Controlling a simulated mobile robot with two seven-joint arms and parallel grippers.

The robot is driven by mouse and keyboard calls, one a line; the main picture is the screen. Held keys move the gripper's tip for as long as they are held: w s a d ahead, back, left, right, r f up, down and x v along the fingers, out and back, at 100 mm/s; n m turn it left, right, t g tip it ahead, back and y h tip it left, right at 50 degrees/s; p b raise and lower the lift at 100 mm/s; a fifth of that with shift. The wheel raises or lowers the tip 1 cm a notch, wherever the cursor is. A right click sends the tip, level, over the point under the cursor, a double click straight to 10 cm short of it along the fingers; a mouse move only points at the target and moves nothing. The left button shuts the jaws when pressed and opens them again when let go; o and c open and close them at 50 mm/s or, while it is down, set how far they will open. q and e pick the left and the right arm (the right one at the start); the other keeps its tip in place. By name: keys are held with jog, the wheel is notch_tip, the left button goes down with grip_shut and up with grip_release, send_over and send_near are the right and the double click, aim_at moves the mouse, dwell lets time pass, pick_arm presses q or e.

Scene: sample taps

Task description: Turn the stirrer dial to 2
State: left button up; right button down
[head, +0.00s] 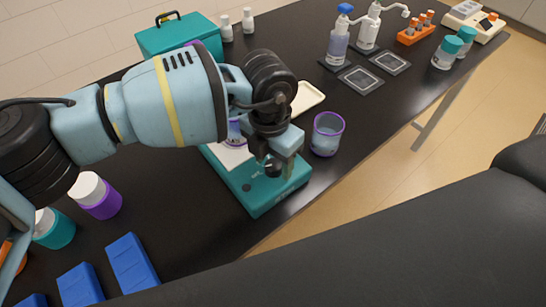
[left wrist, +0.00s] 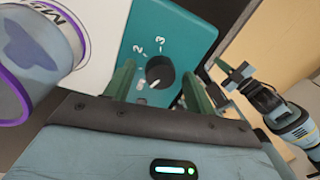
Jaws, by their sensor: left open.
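The teal stirrer (head: 262,196) stands on the black bench, with a white top plate and a purple-rimmed beaker (left wrist: 38,55) on it. Its black dial (left wrist: 160,72) is on the teal panel, with the marks 2 and 3 beside it. The dial's white pointer line faces toward the lower left in the left wrist view, away from the 2.
A second purple-rimmed beaker (head: 326,134) stands right of the stirrer, near the bench edge. A teal box (head: 175,36), wash bottles (head: 339,40) and an orange rack (head: 415,34) are farther back. Blue blocks (head: 132,262) and lidded jars (head: 97,196) are at left. My right gripper (left wrist: 233,77) shows small.

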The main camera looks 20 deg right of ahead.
jog(key=shift+w+r, duration=0.1)
jog(key=shift+w, duration=0.05)
pick_arm(q)
jog(key=c, duration=1)
jog(key=shift+o, duration=0.2)
